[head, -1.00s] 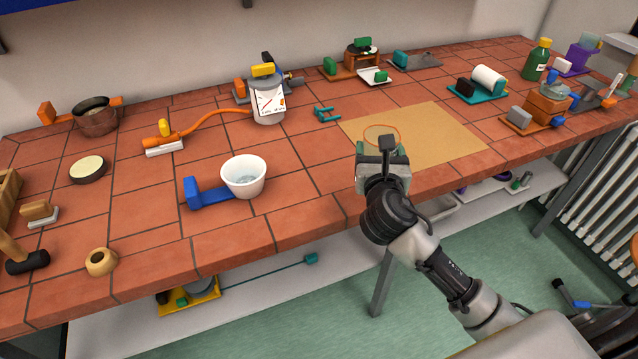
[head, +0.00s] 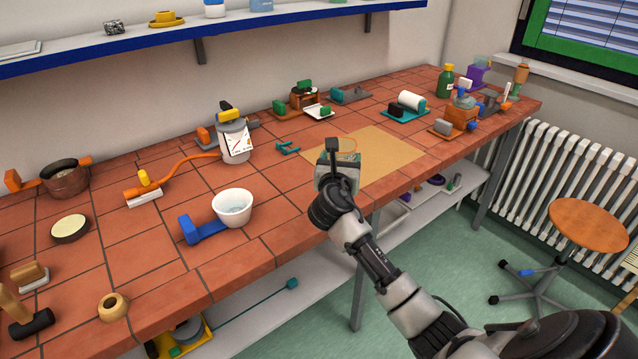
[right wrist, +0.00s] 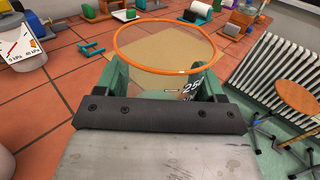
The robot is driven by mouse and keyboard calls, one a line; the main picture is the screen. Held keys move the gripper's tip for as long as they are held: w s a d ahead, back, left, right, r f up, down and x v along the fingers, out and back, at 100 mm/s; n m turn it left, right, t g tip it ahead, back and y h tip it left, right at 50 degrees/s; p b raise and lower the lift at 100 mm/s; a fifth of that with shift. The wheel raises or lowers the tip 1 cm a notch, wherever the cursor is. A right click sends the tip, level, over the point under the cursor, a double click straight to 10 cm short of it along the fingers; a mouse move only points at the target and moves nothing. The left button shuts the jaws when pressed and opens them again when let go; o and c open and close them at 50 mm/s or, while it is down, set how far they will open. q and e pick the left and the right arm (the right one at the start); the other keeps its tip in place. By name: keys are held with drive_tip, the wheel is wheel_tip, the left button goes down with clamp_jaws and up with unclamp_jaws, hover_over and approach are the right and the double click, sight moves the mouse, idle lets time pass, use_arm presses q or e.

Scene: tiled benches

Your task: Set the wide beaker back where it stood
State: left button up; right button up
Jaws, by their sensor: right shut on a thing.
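The wide beaker is clear glass with an orange rim. In the head view the beaker (head: 346,147) shows just beyond my right gripper (head: 338,164), over the tan mat (head: 385,155) near the bench's front edge. In the right wrist view the beaker (right wrist: 188,86) stands upright between the green fingers of my right gripper (right wrist: 160,82), with dark scale marks on its wall and the mat (right wrist: 160,52) seen through its rim. The gripper is shut on it. Its base is hidden, so I cannot tell whether it touches the mat. My left gripper is out of view.
A teal bracket (head: 288,148) lies left of the mat. A gauge (head: 235,141) with an orange hose and a white mug-like vessel (head: 233,207) with a blue handle stand farther left. A teal roll holder (head: 405,110) stands beyond the mat. The mat's right part is bare.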

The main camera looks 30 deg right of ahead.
drive_tip(key=w+f, duration=0.2)
drive_tip(key=w, duration=0.1)
drive_tip(key=w+f+b, duration=0.1)
drive_tip(key=w+f, duration=0.1)
drive_tip(key=w, duration=0.2)
drive_tip(key=w+d+f+b, duration=0.1)
drive_tip(key=w+f, duration=0.1)
drive_tip(key=w, duration=0.1)
drive_tip(key=shift+w+f, duration=0.25)
drive_tip(key=shift+w, duration=0.05)
wheel_tip(320, 180, down, 2)
drive_tip(key=shift+f+b, duration=0.1)
drive_tip(key=shift+b, duration=0.4)
drive_tip(key=shift+f, duration=0.65)
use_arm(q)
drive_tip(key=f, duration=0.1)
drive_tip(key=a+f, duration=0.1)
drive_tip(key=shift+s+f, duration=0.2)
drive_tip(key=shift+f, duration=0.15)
use_arm(e)
drive_tip(key=shift+f, duration=0.15)
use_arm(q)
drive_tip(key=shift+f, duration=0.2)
use_arm(e)
drive_tip(key=o, duration=1.1)
